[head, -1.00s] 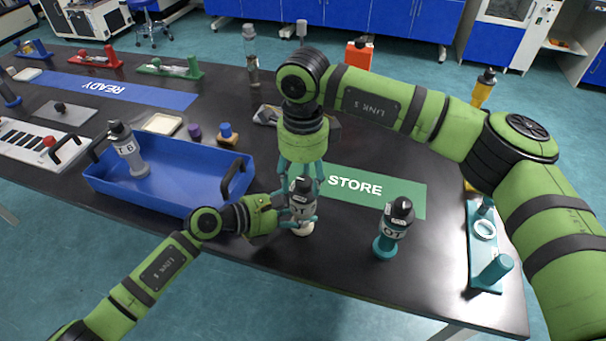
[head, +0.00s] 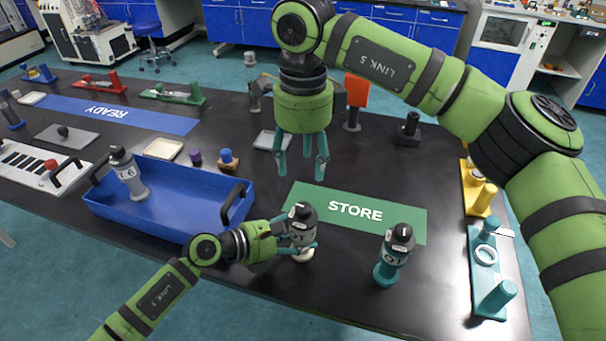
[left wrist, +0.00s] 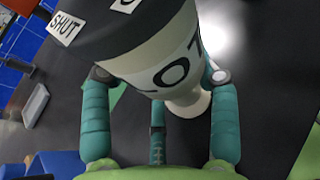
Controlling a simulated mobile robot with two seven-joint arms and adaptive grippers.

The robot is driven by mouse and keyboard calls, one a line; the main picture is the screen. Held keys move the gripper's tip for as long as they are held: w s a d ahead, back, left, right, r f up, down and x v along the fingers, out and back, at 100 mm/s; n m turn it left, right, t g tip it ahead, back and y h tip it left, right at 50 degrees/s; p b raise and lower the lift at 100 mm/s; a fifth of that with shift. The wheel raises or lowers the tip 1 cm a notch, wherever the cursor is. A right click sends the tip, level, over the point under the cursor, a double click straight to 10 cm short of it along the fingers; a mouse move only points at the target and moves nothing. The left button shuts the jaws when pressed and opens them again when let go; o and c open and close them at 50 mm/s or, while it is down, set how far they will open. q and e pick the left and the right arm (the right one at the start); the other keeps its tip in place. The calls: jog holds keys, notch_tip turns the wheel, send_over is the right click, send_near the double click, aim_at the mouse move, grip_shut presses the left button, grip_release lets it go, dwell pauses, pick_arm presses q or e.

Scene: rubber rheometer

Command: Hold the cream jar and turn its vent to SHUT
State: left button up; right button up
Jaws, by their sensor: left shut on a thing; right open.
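The cream jar (head: 301,236) has a pale body and base and a dark cap (head: 302,211). It stands roughly upright near the table's front edge. My left gripper (head: 312,247) is shut around its body. In the left wrist view the teal fingers flank the jar (left wrist: 165,70), and its cap (left wrist: 105,25) carries a white label reading SHUT (left wrist: 64,25). Part of another label is cut off at the top, so I cannot tell the vent's setting. My right gripper (head: 303,173) is open and empty, above and behind the jar, apart from it.
A similar jar with a teal base (head: 387,272) stands to the right. The green STORE mat (head: 405,222) lies behind the jars. A blue tray (head: 165,214) holding a grey jar (head: 128,175) is at left. A teal fixture (head: 486,275) stands near the right edge.

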dwell(0.4)
pick_arm(q)
jog(key=o, duration=1.4)
jog(key=shift+c, duration=0.2)
